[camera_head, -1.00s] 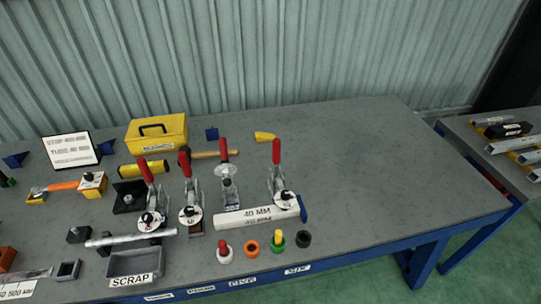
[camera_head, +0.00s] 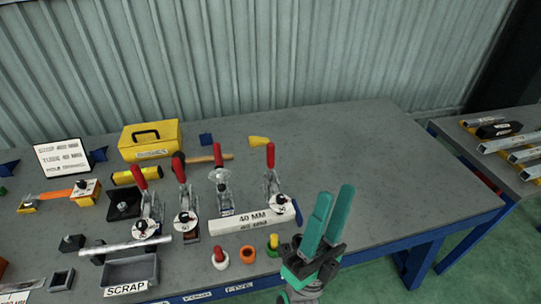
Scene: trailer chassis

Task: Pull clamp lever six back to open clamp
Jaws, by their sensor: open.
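Four toggle clamps with red-gripped levers stand in a row on the grey workbench. The rightmost clamp (camera_head: 272,190) has its red lever (camera_head: 270,155) upright and a round white tag (camera_head: 278,203) at its front. The others are a clamp at the left (camera_head: 148,205), one beside it (camera_head: 183,195) and a third (camera_head: 222,185). The numbers on the tags are too small to read surely, so I cannot tell which clamp is six. My gripper (camera_head: 334,195), with teal fingers, is open and empty, right of the rightmost clamp and apart from it.
A white 40 MM bar (camera_head: 250,220) lies before the right clamps. Coloured round pieces, including an orange ring (camera_head: 247,254), sit along the front edge. A grey SCRAP tray (camera_head: 130,272) and yellow toolbox (camera_head: 150,140) are at left. The workbench's right part (camera_head: 400,170) is clear.

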